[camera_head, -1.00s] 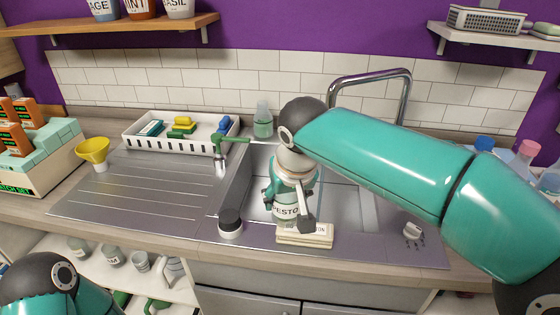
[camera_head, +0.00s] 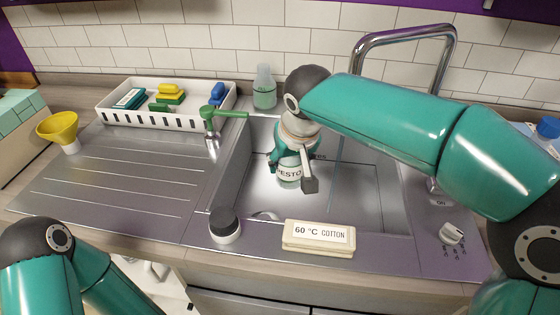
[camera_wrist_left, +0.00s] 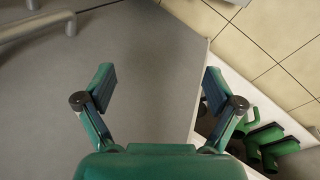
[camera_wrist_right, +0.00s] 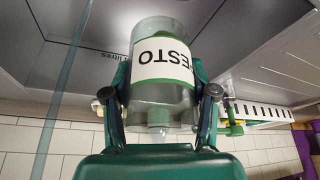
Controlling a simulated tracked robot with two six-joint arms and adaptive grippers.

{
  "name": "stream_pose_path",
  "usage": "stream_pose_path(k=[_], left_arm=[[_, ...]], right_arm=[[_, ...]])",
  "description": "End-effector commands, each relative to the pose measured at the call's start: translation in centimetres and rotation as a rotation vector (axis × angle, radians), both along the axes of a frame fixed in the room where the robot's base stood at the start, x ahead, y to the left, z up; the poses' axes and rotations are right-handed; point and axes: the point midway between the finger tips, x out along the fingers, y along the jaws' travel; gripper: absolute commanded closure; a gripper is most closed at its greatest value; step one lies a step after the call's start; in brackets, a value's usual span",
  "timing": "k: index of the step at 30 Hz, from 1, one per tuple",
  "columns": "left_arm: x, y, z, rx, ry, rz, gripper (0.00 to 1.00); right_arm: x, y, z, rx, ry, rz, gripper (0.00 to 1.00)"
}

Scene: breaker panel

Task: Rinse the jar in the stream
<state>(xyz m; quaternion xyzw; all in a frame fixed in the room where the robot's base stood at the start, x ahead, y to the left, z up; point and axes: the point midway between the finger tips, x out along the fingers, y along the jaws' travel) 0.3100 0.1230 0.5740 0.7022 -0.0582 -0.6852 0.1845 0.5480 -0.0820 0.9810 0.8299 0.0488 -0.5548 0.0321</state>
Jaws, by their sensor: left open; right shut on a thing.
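The jar (camera_head: 289,173) is clear, with a green band and a PESTO label, and looks upright over the sink basin (camera_head: 362,205). My right gripper (camera_head: 291,168) is shut around its side; the right wrist view shows the jar (camera_wrist_right: 163,85) between both fingers. The stream (camera_wrist_right: 66,95) is a thin pale-blue column in that view, left of the jar with a gap between. The tap (camera_head: 405,32) arches over the basin, partly behind my right arm. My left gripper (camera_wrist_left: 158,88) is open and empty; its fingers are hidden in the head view.
A "60 °C COTTON" block (camera_head: 319,237) and a black-topped canister (camera_head: 225,225) stand on the front ledge. A knob (camera_head: 452,232) is at right.

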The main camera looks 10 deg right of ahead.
Motion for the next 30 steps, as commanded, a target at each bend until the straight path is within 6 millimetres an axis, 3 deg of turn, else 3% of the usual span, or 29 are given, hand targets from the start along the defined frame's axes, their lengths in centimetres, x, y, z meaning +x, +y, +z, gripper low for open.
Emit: stream_pose_path(k=[30], left_arm=[[0.0, 0.0, 1.7, 0.0, -0.001, 0.0, 0.08]], right_arm=[[5.3, -8.8, -1.8, 0.001, 0.0, -0.009, 0.87]])
